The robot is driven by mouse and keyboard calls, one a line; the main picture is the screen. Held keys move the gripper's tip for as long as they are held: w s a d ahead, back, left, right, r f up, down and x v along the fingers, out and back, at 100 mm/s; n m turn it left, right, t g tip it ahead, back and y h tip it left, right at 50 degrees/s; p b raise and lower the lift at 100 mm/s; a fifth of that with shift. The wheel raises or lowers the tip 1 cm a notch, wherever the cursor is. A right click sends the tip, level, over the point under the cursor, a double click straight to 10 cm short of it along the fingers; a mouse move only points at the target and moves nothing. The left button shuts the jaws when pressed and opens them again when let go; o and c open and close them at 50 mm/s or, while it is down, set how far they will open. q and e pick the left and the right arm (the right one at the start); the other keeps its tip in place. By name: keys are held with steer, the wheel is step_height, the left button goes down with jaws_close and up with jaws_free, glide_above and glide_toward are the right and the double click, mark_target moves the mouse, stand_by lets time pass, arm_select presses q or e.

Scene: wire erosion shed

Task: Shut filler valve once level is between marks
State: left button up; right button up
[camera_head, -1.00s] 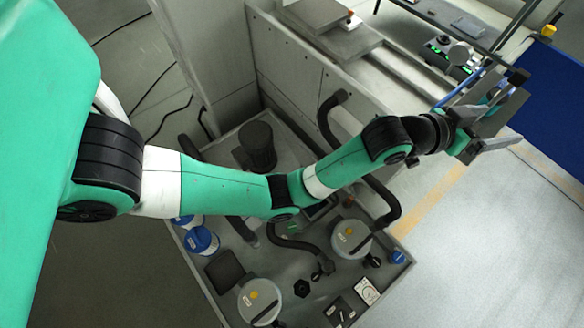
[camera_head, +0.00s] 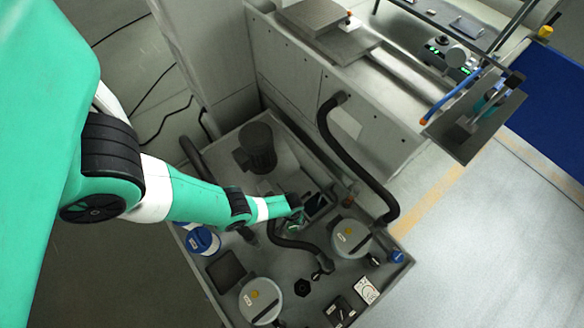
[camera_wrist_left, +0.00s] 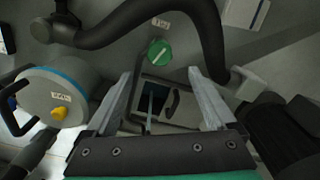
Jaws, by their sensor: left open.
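A round green knob (camera_wrist_left: 159,52) with a white mark shows just beyond my left gripper (camera_wrist_left: 160,77) in the left wrist view, with a small label beside it. In the head view my left gripper (camera_head: 298,212) is low over the tank unit and largely hidden by the arm. A dark rectangular opening (camera_head: 316,203) lies beside it; I cannot make out a liquid level or level marks. I cannot tell for certain whether the green knob is the filler valve. My right gripper is not in view.
A thick black hose (camera_head: 345,155) arches beside the gripper. Lidded grey canisters (camera_head: 350,238), a dark motor-like cylinder (camera_head: 257,147) and a blue-topped container (camera_head: 201,239) crowd the unit. A grey plate (camera_head: 465,135) stands out at upper right. The pale floor at right is clear.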

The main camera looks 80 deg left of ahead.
mark_target(292, 227)
arm_select(q)
step_height(292, 227, down, 10)
steer(key=b, duration=0.8)
steer(key=c, duration=1.4)
steer(key=shift+o, duration=0.2)
